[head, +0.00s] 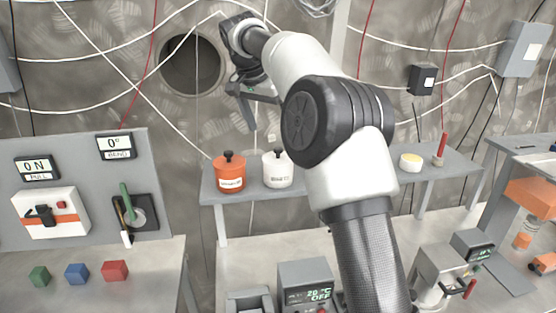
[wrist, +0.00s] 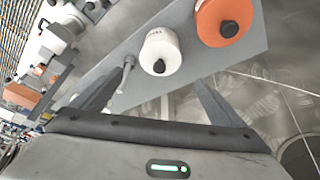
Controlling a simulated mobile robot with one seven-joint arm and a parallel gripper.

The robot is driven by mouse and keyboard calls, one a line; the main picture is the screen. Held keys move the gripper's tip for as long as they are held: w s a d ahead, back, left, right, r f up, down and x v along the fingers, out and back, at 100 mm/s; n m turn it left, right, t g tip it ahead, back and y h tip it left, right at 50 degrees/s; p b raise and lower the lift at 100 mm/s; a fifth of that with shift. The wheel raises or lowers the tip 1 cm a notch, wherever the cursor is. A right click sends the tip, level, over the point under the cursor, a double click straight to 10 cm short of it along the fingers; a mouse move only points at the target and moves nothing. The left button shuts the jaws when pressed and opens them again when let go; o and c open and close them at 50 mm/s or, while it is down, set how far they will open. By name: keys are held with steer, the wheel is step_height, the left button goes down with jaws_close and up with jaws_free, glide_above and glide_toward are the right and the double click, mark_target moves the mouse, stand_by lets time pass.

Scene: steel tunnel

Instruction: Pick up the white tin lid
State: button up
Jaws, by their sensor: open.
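The white tin (head: 277,174) stands on a grey shelf, with its white lid (head: 277,157) on top and a black knob on the lid. In the wrist view the white tin (wrist: 160,42) is just beyond the gap between my fingers, with the lid's black knob (wrist: 159,67) facing me. My gripper (head: 250,115) is open and empty, above and a little left of the tin in the head view. Both fingers also show in the wrist view (wrist: 152,92), spread apart and not touching the tin.
An orange tin (head: 229,174) with a black knob stands close left of the white one. A pale round item with a yellow top (head: 411,162) and a red-handled tool (head: 439,152) are farther right on the shelf (head: 310,184). A control panel (head: 85,190) is at left.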

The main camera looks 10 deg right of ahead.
mark_target(278, 148)
steer(key=x, duration=0.9)
steer(key=shift+d+r, duration=0.1)
steer(key=shift+c, duration=0.4)
steer(key=c, duration=1)
